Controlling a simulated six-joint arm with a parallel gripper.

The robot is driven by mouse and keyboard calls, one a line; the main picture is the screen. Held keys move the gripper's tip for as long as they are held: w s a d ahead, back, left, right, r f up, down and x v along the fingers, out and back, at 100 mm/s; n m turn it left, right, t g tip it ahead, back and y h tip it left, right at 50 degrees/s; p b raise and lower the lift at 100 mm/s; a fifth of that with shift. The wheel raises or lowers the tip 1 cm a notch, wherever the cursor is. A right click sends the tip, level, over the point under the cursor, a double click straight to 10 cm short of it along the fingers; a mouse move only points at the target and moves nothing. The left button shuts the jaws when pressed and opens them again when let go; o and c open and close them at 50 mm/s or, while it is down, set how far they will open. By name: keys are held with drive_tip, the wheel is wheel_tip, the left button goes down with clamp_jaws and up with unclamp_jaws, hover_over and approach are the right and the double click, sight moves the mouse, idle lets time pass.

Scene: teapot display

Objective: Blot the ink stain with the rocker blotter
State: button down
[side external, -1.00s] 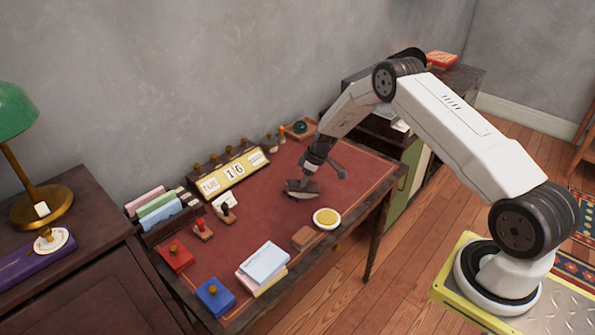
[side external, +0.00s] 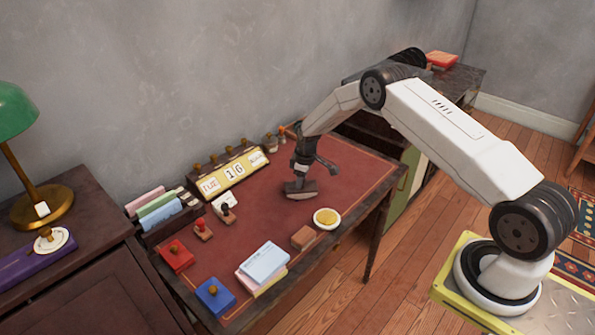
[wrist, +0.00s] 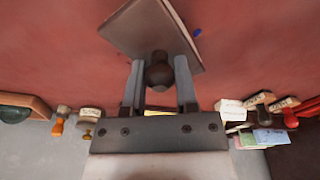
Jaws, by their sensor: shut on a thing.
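The rocker blotter (side external: 300,190) is at the red desk top, with a dark upper plate and a pale underside. My gripper (side external: 303,176) is above it. In the wrist view my gripper (wrist: 159,66) is shut on the dark round knob of the blotter (wrist: 135,30), whose plate is turned at an angle between and beyond the fingers. A small blue spot, apparently the ink stain (wrist: 197,32), shows just beside the plate's edge; any more of it is hidden. I cannot make out the stain in the side view. The blotter appears to touch the desk or sit very close to it.
The desk (side external: 345,170) is bare around the blotter. A yellow round dish (side external: 327,217) and a brown block (side external: 303,237) stand near the front edge. A calendar (side external: 233,172) stands at the back. Stamps, ink pads and paper stacks (side external: 263,262) fill the left part.

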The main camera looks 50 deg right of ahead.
drive_tip(key=shift+a+f, duration=0.15)
drive_tip(key=shift+w+a+g+h, duration=0.3)
drive_tip(key=shift+a+g+h, duration=0.05)
drive_tip(key=shift+g+h, duration=0.5)
drive_tip(key=shift+s+d+y, duration=0.1)
drive_tip(key=shift+y, duration=0.15)
drive_tip(key=shift+s+d+t+y, duration=0.25)
drive_tip(key=shift+d+t+y, duration=0.15)
drive_tip(key=shift+t+y, duration=0.35)
idle(0.3)
drive_tip(key=shift+d, duration=0.1)
drive_tip(key=shift+s+d+t+y, duration=0.4)
drive_tip(key=shift+t+y, duration=0.35)
drive_tip(key=shift+t, duration=0.05)
